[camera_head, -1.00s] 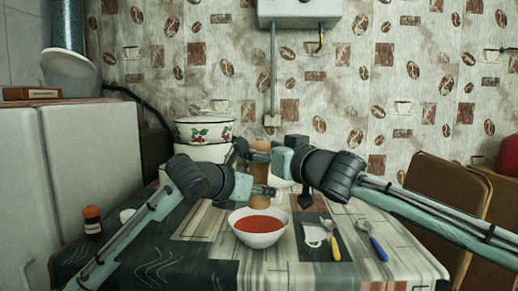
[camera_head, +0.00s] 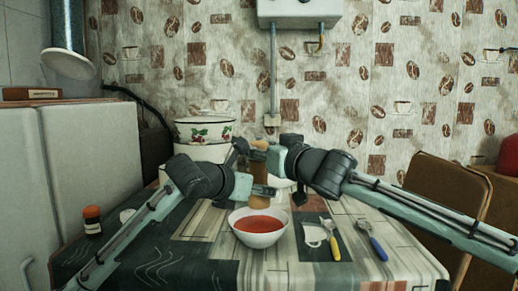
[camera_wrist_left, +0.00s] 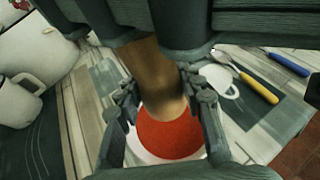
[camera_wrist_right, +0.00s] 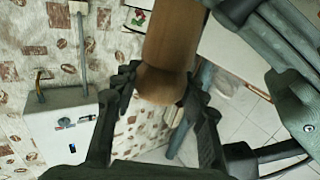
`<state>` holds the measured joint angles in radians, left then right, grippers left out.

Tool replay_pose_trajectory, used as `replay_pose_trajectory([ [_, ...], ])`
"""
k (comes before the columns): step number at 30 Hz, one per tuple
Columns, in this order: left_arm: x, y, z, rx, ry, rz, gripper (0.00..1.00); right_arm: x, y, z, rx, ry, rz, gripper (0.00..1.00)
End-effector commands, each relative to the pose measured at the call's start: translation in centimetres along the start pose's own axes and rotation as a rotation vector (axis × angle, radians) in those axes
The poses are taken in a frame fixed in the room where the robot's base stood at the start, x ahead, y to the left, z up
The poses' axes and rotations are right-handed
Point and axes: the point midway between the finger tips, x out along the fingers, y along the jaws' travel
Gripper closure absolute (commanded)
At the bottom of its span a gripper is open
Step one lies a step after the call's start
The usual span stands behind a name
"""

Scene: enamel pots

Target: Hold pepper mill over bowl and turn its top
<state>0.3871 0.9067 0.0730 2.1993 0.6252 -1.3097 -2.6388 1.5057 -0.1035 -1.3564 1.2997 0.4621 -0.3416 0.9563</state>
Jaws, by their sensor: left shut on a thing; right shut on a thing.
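The wooden pepper mill (camera_head: 258,171) stands about upright above the back of the white bowl (camera_head: 258,243) of red soup. My left gripper (camera_head: 262,191) is shut around the mill's lower body. My right gripper (camera_head: 258,147) is shut on its top, partly hidden by the wrist. In the left wrist view the mill's body (camera_wrist_left: 158,80) sits between the fingers, with the red soup (camera_wrist_left: 170,138) beyond its lower end. In the right wrist view the rounded wooden top (camera_wrist_right: 160,86) is between the fingertips.
A floral enamel pot (camera_head: 205,131) stands at the back left. A yellow-handled utensil (camera_head: 335,247) and a blue-handled one (camera_head: 378,248) lie right of the bowl. A dark jar with an orange lid (camera_head: 92,220) stands at the left. The table front is clear.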

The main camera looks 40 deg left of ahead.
Motion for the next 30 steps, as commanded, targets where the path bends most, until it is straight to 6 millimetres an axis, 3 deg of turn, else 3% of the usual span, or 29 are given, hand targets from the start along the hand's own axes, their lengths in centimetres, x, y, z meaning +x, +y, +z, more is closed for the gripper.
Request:
replay_pose_trajectory([
  [3,-0.03,-0.05,0.04,0.0,-0.001,-0.001,0.97,0.17,-0.64,0.2,0.003,0.001,0.044,0.87],
  [17,-0.03,-0.08,0.06,0.0,-0.002,-0.002,0.97,-0.03,-0.12,-0.06,0.003,0.001,0.122,0.87],
  [18,-0.03,-0.08,0.06,0.0,-0.002,-0.002,0.97,-0.03,-0.12,-0.06,0.003,0.001,0.122,0.56],
  [21,-0.03,-0.07,0.05,0.0,-0.002,-0.002,0.97,-0.04,-0.09,-0.05,0.002,0.001,0.123,0.43],
  [23,-0.03,-0.06,0.05,0.0,-0.002,-0.002,0.97,-0.04,-0.07,-0.04,0.002,0.001,0.123,0.36],
  [30,-0.03,-0.03,0.05,0.0,-0.001,-0.001,0.97,-0.04,0.0,-0.02,0.001,0.0,0.124,0.35],
])
